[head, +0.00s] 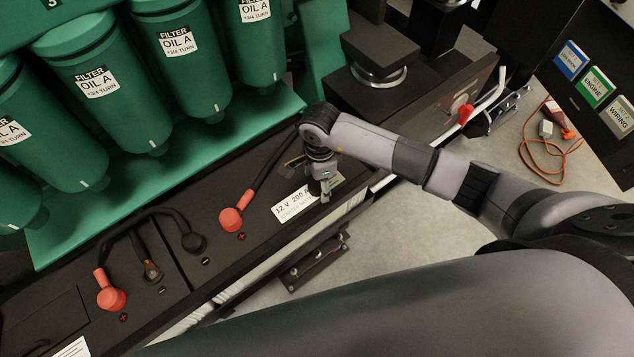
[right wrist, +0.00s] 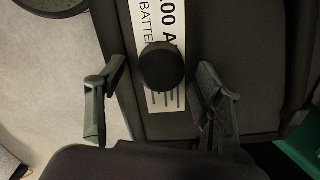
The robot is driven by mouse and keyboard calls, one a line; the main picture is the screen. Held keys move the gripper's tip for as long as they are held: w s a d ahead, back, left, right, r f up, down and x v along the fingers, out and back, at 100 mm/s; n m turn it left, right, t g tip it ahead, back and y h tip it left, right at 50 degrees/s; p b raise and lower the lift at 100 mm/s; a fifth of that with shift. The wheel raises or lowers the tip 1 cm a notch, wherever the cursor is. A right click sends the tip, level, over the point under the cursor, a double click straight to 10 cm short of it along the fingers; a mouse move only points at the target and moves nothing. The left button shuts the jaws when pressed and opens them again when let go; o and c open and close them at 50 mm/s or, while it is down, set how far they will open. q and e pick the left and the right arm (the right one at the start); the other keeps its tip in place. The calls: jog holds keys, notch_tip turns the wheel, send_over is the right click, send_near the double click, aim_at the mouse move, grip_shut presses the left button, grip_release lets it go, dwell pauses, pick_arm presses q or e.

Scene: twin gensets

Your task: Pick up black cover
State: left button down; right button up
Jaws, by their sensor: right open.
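A round black cover (right wrist: 161,67) shows in the right wrist view, in front of the white battery label (right wrist: 160,22). It lies between the two fingers of my right gripper, with a gap on each side. My right gripper (head: 323,190) is open, over the front edge of the right battery at the right end of its label (head: 294,205) in the head view. There the gripper and wrist hide the cover. Another black cap (head: 193,243) sits at a cable end beside a minus mark. My left gripper is not in view.
Red terminal covers (head: 231,220) (head: 111,298) and black cables lie on the batteries. Green oil filters (head: 180,60) stand behind, above a green ledge (head: 140,190). A black bracket (head: 315,265) lies on the floor in front. A large grey link of mine fills the lower right.

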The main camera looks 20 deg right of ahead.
jog(key=shift+c, duration=0.3)
jog(key=c, duration=1)
jog(key=shift+o, duration=0.2)
